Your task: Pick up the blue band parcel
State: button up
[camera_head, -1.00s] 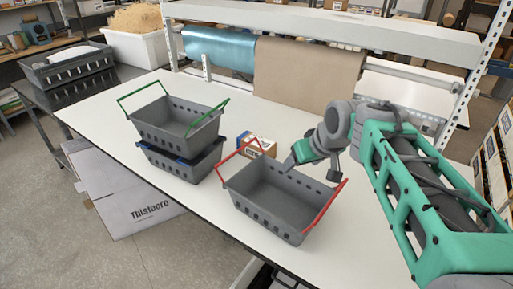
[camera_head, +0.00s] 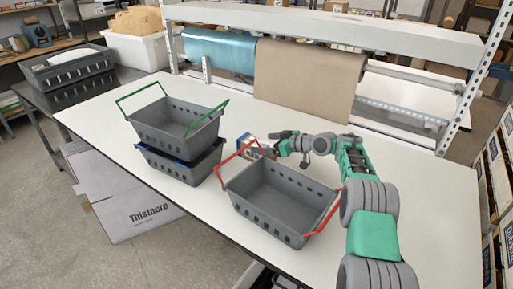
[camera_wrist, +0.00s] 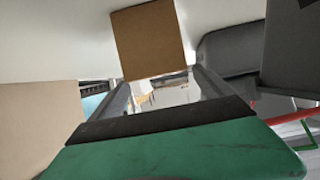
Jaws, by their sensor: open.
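The parcel (camera_head: 245,146), a small box with blue and white on its side, stands on the white table behind the red-handled basket and is partly hidden by its handle. My gripper (camera_head: 273,145) is low over the table at the parcel's right side, open, its fingers pointing left toward the box. In the wrist view a plain brown box face (camera_wrist: 148,42), apparently the parcel, lies ahead between the two open fingers (camera_wrist: 163,92). No blue band shows on that face. Whether the fingers reach past its sides I cannot tell.
The grey red-handled basket (camera_head: 270,208) stands close in front of my gripper. Two stacked baskets, green-handled (camera_head: 172,127) above blue-handled (camera_head: 178,165), stand left of the parcel. A brown paper roll (camera_head: 308,75) hangs behind. The table's right side (camera_head: 430,190) is clear.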

jog(key=x, duration=0.2)
jog(key=shift+w+a+f, duration=0.1)
jog(key=shift+w+a, duration=0.05)
jog(key=shift+a, duration=0.05)
jog(key=shift+c, duration=0.2)
jog(key=c, duration=1.8)
